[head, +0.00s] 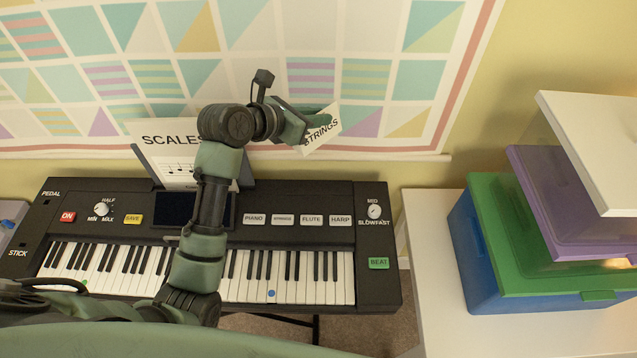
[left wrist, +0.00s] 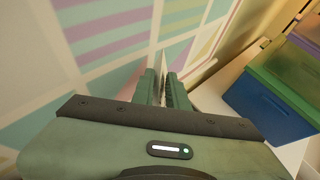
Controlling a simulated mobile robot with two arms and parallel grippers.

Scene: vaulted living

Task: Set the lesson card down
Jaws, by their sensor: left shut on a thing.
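A white lesson card (head: 332,129) printed "STRINGS" is tilted in the air in the head view, above and behind the right half of the keyboard. My left gripper (head: 316,121) is shut on it, and the fingers cover part of the card. In the left wrist view the fingers (left wrist: 165,84) are close together, with a thin pale edge between them. Another card (head: 168,153), printed "SCALES", leans upright on the dark music stand (head: 246,170) behind the keyboard. My arm hides its right part. My right gripper is not in view.
The black keyboard (head: 290,197) has labelled buttons and stands before a patterned wall hanging (head: 330,60). On the right, a white table (head: 428,235) holds stacked blue, green, purple and white-lidded boxes (head: 530,255). The table's left strip is clear.

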